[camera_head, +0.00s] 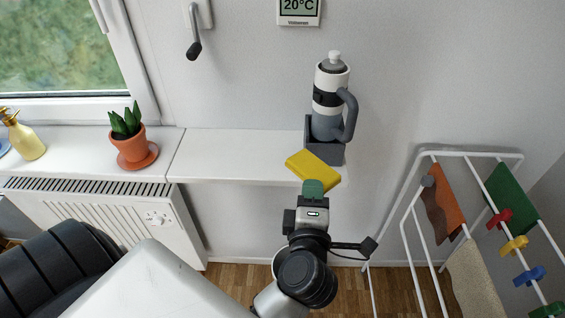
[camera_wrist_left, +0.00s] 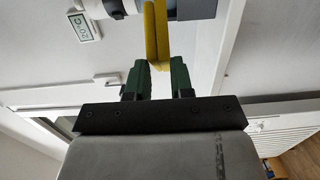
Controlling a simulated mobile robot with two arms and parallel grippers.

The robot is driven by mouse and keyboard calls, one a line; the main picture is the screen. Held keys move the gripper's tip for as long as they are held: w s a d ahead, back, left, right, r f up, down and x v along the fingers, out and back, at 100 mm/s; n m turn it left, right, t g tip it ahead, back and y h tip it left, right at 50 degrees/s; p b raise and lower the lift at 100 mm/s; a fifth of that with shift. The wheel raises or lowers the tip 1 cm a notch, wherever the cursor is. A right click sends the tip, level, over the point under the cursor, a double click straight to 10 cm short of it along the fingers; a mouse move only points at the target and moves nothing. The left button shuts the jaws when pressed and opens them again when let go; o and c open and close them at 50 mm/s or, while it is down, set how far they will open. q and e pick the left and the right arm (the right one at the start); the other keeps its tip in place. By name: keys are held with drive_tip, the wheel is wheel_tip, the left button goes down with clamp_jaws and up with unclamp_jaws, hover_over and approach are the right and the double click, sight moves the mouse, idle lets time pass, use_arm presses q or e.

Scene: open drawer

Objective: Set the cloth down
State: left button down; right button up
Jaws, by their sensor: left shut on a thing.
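The yellow folded cloth (camera_head: 311,168) is in my left gripper (camera_head: 313,190), at the right end of the white sill, just in front of the grey holder. Whether it touches the sill I cannot tell. In the left wrist view the cloth (camera_wrist_left: 156,35) is a thin upright yellow slab between the green fingertips of my left gripper (camera_wrist_left: 160,72). The gripper is shut on it. My right gripper is not in view.
A dark grey holder (camera_head: 327,151) with a white and grey bottle (camera_head: 329,92) stands at the sill's right end. The sill (camera_head: 230,153) is bare left of the cloth. A potted plant (camera_head: 130,138) stands further left. A drying rack (camera_head: 408,215) stands at right.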

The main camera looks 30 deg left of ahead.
use_arm(q)
drive_tip(key=w+a+f, duration=0.4)
drive_tip(key=a+f, duration=0.5)
drive_tip(key=a, duration=0.1)
drive_tip(key=shift+w+a+f+n+y+b, duration=0.25)
drive_tip(key=shift+w+a+n+y+b, duration=0.05)
drive_tip(key=shift+y, duration=0.1)
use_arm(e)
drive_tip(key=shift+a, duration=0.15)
use_arm(q)
drive_tip(key=shift+f+g, duration=0.15)
drive_tip(key=shift+g, duration=0.25)
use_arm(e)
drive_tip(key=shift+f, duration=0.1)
use_arm(q)
drive_tip(key=c, duration=1)
unclamp_jaws()
